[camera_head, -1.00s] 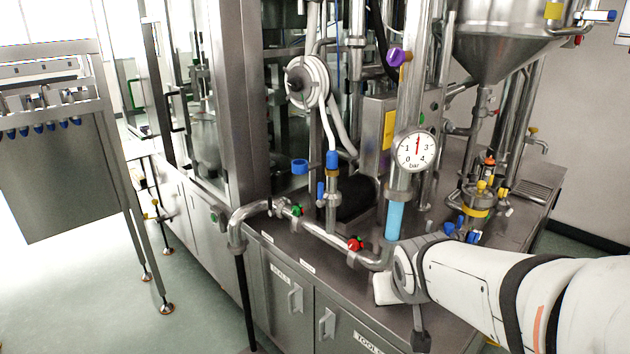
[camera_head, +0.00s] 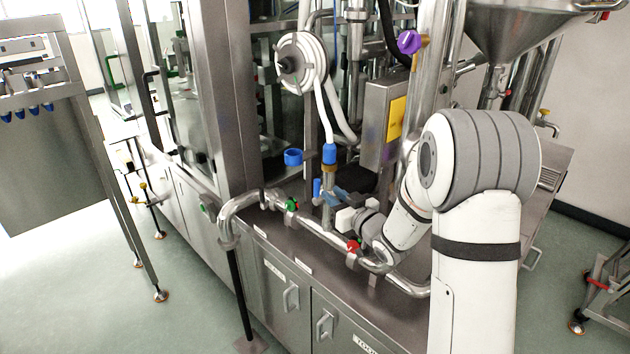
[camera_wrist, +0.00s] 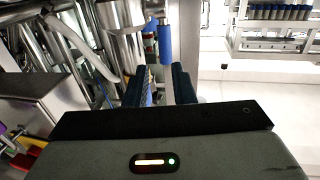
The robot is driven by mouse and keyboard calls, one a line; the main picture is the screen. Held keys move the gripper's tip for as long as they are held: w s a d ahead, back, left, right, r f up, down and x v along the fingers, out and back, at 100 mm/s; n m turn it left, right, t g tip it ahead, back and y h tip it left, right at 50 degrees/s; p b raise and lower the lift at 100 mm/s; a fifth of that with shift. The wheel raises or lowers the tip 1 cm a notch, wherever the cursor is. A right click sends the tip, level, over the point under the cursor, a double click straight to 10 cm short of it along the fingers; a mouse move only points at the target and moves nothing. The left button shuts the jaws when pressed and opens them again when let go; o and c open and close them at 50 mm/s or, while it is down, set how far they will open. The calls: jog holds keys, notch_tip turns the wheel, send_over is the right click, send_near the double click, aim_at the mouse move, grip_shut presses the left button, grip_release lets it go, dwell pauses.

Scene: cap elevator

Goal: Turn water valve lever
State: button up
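A small upright blue lever (camera_head: 317,188) sits on the vertical steel pipe below the blue hose fitting (camera_head: 329,153). My gripper (camera_head: 334,195) is right beside this pipe, pointing left toward the lever; contact cannot be told. In the wrist view my gripper's two dark fingers (camera_wrist: 161,86) stand apart with a gap between them. A blue upright piece (camera_wrist: 165,45) shows beyond the gap, in line with it. A green valve handle (camera_head: 292,204) and a red valve handle (camera_head: 353,246) sit on the low horizontal pipe. No label shows which one is the water valve.
A white hose reel (camera_head: 301,61) hangs above. A grey box with a yellow label (camera_head: 397,118) and a purple knob (camera_head: 410,41) stand behind my arm. The steel counter (camera_head: 300,240) has bare room at its front.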

aim_at(319, 186)
jog(key=p+x, duration=0.1)
jog(key=x, duration=0.6)
jog(key=shift+s+a+p, duration=0.1)
jog(key=shift+a+p, duration=0.25)
jog(key=shift+a, duration=0.05)
jog(key=shift+c, duration=0.4)
grip_shut()
